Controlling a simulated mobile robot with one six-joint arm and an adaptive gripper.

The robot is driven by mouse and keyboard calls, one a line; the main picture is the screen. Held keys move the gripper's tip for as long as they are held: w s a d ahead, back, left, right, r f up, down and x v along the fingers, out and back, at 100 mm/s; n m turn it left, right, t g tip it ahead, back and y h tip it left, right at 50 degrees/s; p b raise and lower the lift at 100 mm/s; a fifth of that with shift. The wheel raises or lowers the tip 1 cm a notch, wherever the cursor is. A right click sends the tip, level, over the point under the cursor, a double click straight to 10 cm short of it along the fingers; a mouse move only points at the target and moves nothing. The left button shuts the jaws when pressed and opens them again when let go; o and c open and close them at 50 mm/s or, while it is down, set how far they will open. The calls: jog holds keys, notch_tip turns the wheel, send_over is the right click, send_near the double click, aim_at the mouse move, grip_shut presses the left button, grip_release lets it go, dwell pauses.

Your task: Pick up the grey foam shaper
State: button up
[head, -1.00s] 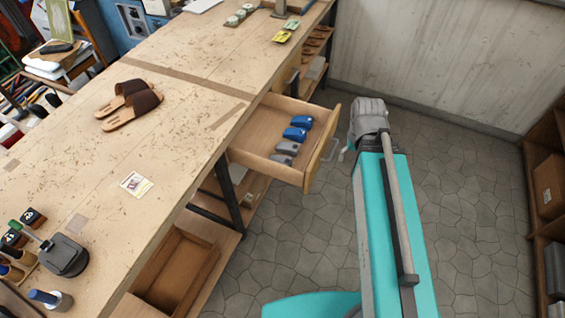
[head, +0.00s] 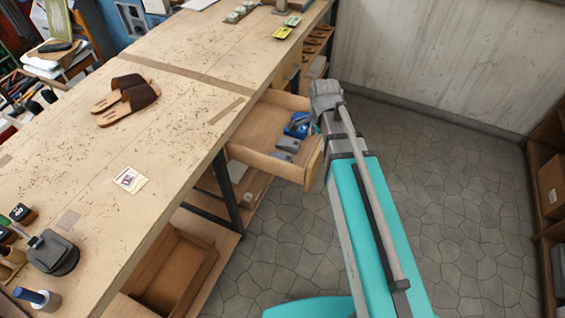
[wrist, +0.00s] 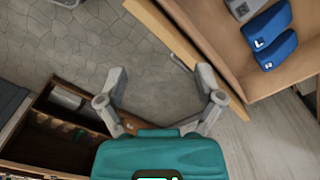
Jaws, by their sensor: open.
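Two grey foam shapers (head: 289,144) lie at the near end of the open drawer (head: 268,166), the second grey shaper (head: 281,155) nearest its front-left corner. Blue shapers (head: 297,126) lie beyond them, partly hidden by my arm's end. In the wrist view, my gripper (wrist: 162,74) is open and empty, with floor between its fingers. The drawer wall (wrist: 185,35) is just right of it. Blue shapers (wrist: 268,28), one marked L, and part of a grey shaper (wrist: 239,8) show at the upper right, outside the fingers.
Shelving (head: 550,195) stands at the right edge. The stone floor (head: 440,200) between is clear.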

jog(key=w+a+f+m+b, duration=0.1)
jog(key=w+a+m, duration=0.1)
jog(key=a+m, duration=0.2)
jog(key=w+a+f+m+b, duration=0.2)
jog(key=w+a+m, duration=0.1)
jog(key=a+m, duration=0.2)
jog(key=shift+a+f+m, duration=0.25)
jog(key=shift+a+m, duration=0.05)
jog(key=shift+a, duration=0.1)
jog(key=b, duration=0.9)
send_near(288, 158)
notch_tip(288, 158, down, 5)
jog(key=shift+s+a+f, duration=0.1)
dwell(0.3)
jog(key=shift+f+b, duration=2.45)
jog(key=shift+f, duration=0.1)
jog(key=c, duration=0.5)
